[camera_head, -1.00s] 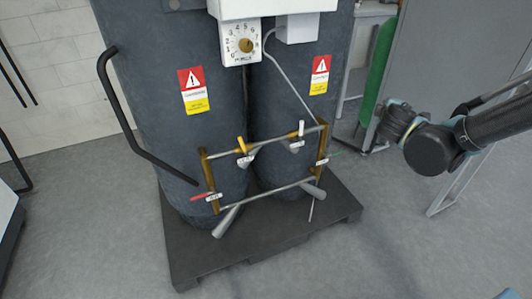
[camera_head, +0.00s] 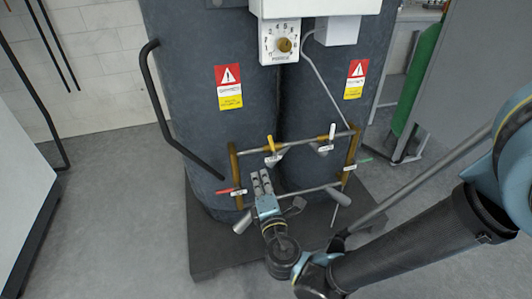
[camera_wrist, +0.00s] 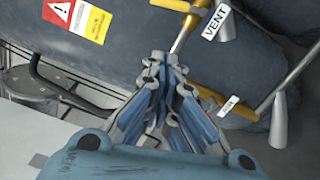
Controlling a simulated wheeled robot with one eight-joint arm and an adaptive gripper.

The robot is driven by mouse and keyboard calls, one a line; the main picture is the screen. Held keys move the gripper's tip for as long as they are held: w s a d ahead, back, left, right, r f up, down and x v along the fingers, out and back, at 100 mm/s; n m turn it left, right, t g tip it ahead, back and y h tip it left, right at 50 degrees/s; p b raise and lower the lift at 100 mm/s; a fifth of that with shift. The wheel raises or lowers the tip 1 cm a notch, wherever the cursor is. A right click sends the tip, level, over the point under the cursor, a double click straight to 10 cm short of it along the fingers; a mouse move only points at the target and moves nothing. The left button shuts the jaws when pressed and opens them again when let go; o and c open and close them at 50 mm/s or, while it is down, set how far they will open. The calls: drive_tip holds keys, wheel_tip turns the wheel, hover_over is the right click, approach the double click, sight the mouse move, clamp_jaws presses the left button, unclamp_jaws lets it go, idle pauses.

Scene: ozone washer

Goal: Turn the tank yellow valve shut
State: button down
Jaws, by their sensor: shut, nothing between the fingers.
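The yellow valve handle (camera_head: 270,143) stands up from the left part of the upper pipe, with a small white tag beside it. The tags are too small to read in the head view, so I cannot tell which valve is the tank's. My gripper (camera_head: 260,176) is shut and empty, in front of the pipe frame, below the left yellow handle and apart from it.
A red handle (camera_head: 228,190) is at the frame's left and a green one (camera_head: 365,158) at its right. Two dark tanks (camera_head: 190,130) with warning labels stand on a dark pallet (camera_head: 215,258). A black bent bar (camera_head: 165,125) runs along the left tank. Floor at left is clear.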

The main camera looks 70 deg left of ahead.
sight(272, 144)
drive_tip(key=w+a, duration=0.3)
drive_tip(key=a, duration=0.7)
drive_tip(key=shift+w+a+r, duration=0.2)
drive_tip(key=shift+w+r, duration=0.1)
drive_tip(key=shift+r, duration=0.1)
